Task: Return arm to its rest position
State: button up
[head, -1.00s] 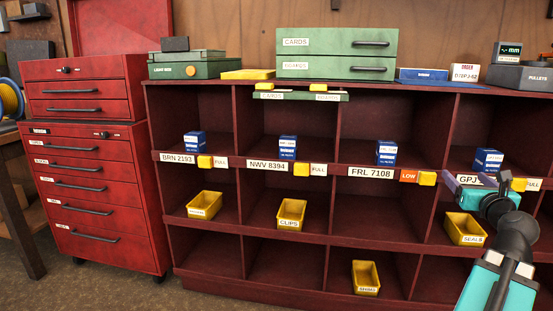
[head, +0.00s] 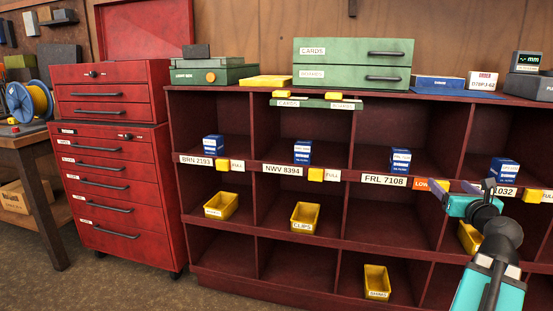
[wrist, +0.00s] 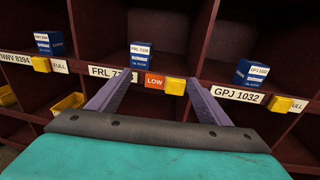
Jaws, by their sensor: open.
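My teal arm reaches in from the lower right of the head view, in front of the dark red cubby shelf (head: 300,251). My gripper (wrist: 160,104) shows in the wrist view with its two purple-grey fingers spread apart and nothing between them. It points at the shelf's label rail. Beyond the fingertips are the FRL 7108 label (head: 384,180), an orange LOW tag (wrist: 154,81) with a yellow block (wrist: 175,86), and the GPJ 1032 label (wrist: 237,94). In the head view the arm partly covers the GPJ label and a yellow bin (head: 469,237).
Blue boxes such as this one (head: 303,153) stand in the upper cubbies. Yellow bins, including CLIPS (head: 305,218) and SHIMS (head: 377,283), sit lower. A red tool cabinet (head: 115,190) and a workbench with a cable spool (head: 30,102) stand left. Green CARDS drawers (head: 352,64) sit on top.

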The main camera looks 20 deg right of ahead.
jog(key=w+a+f+n+g+y+p, duration=0.15)
jog(key=w+a+f+y+p, duration=0.25)
jog(key=w+a+f, duration=0.45)
jog(key=w+a+f+n+y+p, duration=0.25)
jog(key=w+a+f+p, duration=0.25)
jog(key=w+a, duration=0.6)
jog(key=a+f+n+g+y+p, duration=0.35)
jog(key=a+f, duration=0.55)
jog(key=a, duration=0.4)
jog(key=a+f+n+g+y+p, duration=0.2)
jog(key=a+f+n+p, duration=0.25)
jog(key=a+f, duration=0.65)
jog(key=s+a+f+n+g+y+p, duration=0.1)
jog(key=s+a+f+n+g+p, duration=0.4)
jog(key=s+a, duration=0.5)
jog(key=s+a+f+n+g+p, duration=0.25)
jog(key=s+a+f+n, duration=0.35)
jog(key=s+a, duration=0.35)
jog(key=s+d+f+n+g+h, duration=0.1)
jog(key=s+d+n+g+h, duration=0.1)
jog(key=s+n, duration=0.7)
jog(key=s+d+f+n+g+h+p, duration=0.1)
jog(key=s+d+f+n+g+h, duration=0.1)
jog(key=s+n, duration=0.7)
jog(key=shift+d+f+n+g+p, duration=0.25)
jog(key=shift+d+n+g, duration=0.3)
jog(key=shift+g, duration=0.6)
jog(key=shift+a, duration=0.1)
